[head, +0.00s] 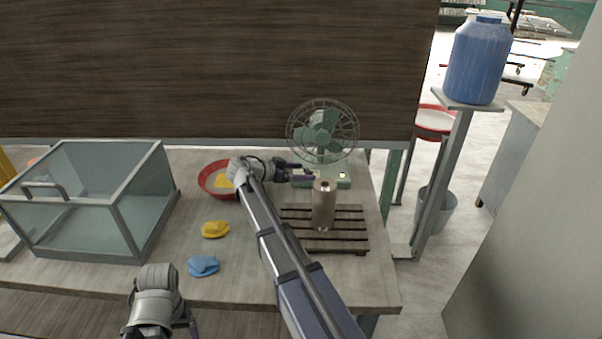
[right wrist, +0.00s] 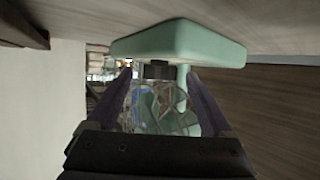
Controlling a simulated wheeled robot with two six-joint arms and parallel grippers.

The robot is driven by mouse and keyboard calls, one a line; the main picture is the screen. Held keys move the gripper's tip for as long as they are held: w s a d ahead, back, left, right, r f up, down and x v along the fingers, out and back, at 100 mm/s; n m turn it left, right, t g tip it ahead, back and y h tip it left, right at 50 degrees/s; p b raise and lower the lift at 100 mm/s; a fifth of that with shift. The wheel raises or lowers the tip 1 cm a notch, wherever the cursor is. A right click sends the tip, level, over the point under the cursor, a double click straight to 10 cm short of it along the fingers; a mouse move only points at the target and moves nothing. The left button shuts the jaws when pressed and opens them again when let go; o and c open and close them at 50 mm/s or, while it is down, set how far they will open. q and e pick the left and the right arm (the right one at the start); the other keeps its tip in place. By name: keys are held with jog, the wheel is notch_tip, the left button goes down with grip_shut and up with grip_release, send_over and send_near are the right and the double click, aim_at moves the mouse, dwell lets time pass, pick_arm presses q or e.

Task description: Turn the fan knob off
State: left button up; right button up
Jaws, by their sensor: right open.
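The green fan (head: 322,130) stands at the back right of the table, its round guard above a pale green base (head: 343,183). In the right wrist view the base (right wrist: 180,40) appears upside down at the top, with a dark block that looks like the knob (right wrist: 158,70) on its front. My right gripper (head: 303,172) is in front of the base. In its wrist view the open fingers (right wrist: 158,78) stand either side of the knob, with no clear contact. The knob's setting cannot be read. My left gripper (head: 163,331) is low at the front edge, fingers partly cut off.
A brown cylinder (head: 324,208) stands on a slatted wooden rack (head: 350,241) right of my right forearm. A red bowl (head: 204,187), yellow lump (head: 215,229) and blue lump (head: 203,266) lie left of it. A glass case (head: 95,200) fills the table's left.

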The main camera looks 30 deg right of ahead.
jog(key=shift+c, duration=0.2)
grip_shut()
jog(key=shift+s+n+t, duration=0.5)
jog(key=shift+n+t, duration=0.3)
jog(key=shift+t, duration=0.1)
jog(key=shift+w+n+t+y, duration=0.1)
jog(key=shift+n+t+y, duration=0.2)
jog(key=shift+n+t, duration=0.55)
jog(key=shift+o, duration=0.2)
grip_release()
jog(key=shift+p+v, duration=1.45)
jog(key=shift+v, duration=2.4)
jog(key=shift+r, duration=0.1)
